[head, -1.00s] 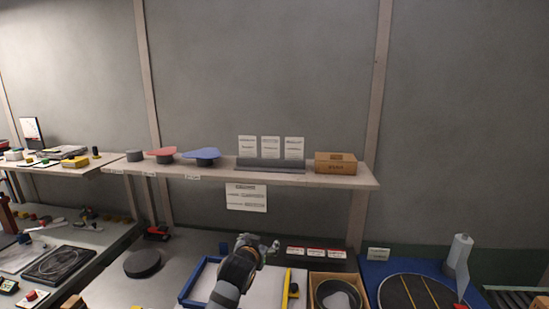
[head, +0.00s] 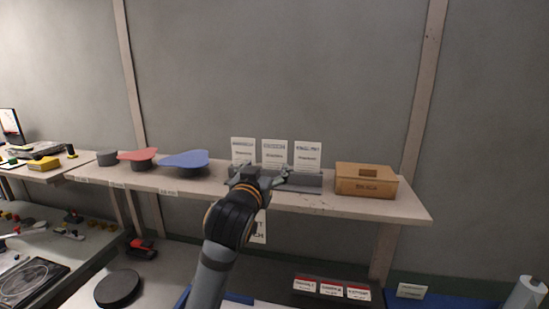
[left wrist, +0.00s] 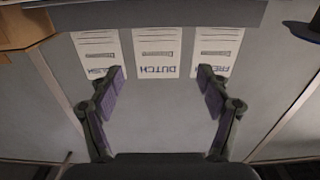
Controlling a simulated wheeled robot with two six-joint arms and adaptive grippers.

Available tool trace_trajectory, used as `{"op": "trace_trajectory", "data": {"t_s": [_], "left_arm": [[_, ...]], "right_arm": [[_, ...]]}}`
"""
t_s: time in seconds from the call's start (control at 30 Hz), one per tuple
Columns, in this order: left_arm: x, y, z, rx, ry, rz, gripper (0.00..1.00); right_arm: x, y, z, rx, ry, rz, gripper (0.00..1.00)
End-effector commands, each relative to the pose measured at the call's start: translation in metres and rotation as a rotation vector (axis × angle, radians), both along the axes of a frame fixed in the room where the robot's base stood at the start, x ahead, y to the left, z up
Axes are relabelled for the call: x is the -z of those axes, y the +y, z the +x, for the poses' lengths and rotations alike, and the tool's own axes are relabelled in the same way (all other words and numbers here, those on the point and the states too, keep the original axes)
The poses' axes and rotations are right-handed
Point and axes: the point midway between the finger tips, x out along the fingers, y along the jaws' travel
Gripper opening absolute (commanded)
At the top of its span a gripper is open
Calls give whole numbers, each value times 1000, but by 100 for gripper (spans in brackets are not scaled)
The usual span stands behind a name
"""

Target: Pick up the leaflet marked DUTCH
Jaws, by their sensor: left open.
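Three white leaflets stand side by side in a grey holder (head: 310,186) on the shelf. The wrist view, where they appear upside down, shows the middle one marked DUTCH (left wrist: 155,52); it is also the middle leaflet in the head view (head: 274,152). A leaflet ending in "LISH" (left wrist: 98,50) and one beginning "FRE" (left wrist: 215,50) flank it. My left gripper (head: 258,176) is open and empty in front of the holder. In the wrist view its fingers (left wrist: 161,84) spread to either side of the DUTCH leaflet, not touching it. My right gripper is not in view.
A brown box (head: 365,181) stands right of the holder on the shelf (head: 400,209). Blue (head: 186,161) and red (head: 137,155) flat-topped items stand to the left. A notice below the shelf edge is partly behind my arm.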

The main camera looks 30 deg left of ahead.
Motion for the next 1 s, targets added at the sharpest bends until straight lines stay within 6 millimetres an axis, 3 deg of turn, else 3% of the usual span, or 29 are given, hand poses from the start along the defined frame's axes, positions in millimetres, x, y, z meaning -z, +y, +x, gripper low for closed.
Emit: {"op": "trace_trajectory", "data": {"t_s": [0.33, 0.57, 0.8, 1.0], "left_arm": [[-6, 5, 26, 0, 2, -1, 77], [-6, 13, 61, 0, 1, 0, 77], [-3, 13, 64, 1, -1, 0, 77], [-3, 13, 64, 1, 0, 0, 53]], "right_arm": [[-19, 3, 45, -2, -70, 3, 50], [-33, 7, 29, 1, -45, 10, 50], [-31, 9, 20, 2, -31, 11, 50], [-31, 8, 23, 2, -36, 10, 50]]}}
